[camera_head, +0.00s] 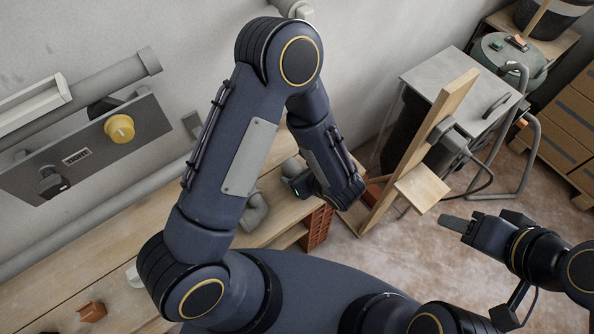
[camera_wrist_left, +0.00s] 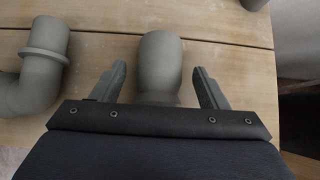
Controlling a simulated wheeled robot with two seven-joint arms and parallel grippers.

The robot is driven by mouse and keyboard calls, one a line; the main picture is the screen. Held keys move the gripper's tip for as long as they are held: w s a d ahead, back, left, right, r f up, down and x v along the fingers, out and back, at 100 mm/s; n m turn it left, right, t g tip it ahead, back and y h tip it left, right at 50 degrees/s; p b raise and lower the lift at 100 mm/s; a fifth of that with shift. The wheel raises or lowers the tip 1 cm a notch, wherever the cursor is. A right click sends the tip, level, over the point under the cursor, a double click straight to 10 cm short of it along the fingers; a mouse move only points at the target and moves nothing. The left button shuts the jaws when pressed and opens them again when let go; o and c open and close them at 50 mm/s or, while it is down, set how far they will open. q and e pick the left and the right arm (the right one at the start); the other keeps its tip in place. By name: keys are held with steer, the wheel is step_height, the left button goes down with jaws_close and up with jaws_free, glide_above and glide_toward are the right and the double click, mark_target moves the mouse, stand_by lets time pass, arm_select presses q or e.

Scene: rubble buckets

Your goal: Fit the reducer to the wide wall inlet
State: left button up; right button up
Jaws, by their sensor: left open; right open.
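A short grey pipe piece (camera_wrist_left: 160,55), which looks like the reducer, lies on the wooden bench. Its near end is partly hidden by my wrist. My left gripper (camera_wrist_left: 160,72) is open, with one finger on either side of it and small gaps showing. In the head view the piece (camera_head: 291,167) shows only partly beside the left gripper. A wide grey pipe with a collared end (camera_head: 150,61) runs along the wall at upper left; I cannot tell whether it is the wide inlet. My right gripper (camera_head: 453,222) is open and empty over the floor at right.
A grey elbow pipe (camera_head: 254,212) lies on the bench left of the gripper; it also shows in the left wrist view (camera_wrist_left: 40,70). A panel with a yellow knob (camera_head: 119,128) is on the wall. A leaning plank (camera_head: 420,145) and grey cabinet (camera_head: 455,75) stand at right.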

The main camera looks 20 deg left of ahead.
arm_select(q)
steer(key=shift+w+a+f, duration=0.1)
steer(key=shift+f, duration=0.05)
steer(key=c, duration=1)
steer(key=shift+r, duration=0.4)
step_height(320, 180, up, 2)
steer(key=shift+r, duration=0.15)
steer(key=v, duration=0.3)
steer(key=a+v, duration=0.1)
steer(key=v, duration=0.3)
steer(key=shift+s+d+r, duration=0.1)
steer(key=shift+s+r, duration=0.15)
steer(key=shift+r, duration=0.05)
steer(key=s+d+r, duration=0.1)
steer(key=s, duration=0.1)
steer(key=s+d+r, duration=0.2)
steer(key=s, duration=0.1)
steer(key=s+d+r+b, duration=0.1)
steer(key=s+d, duration=0.1)
steer(key=shift+s+d+r, duration=0.2)
steer(key=shift+s+d, duration=0.05)
steer(key=shift+s, duration=0.05)
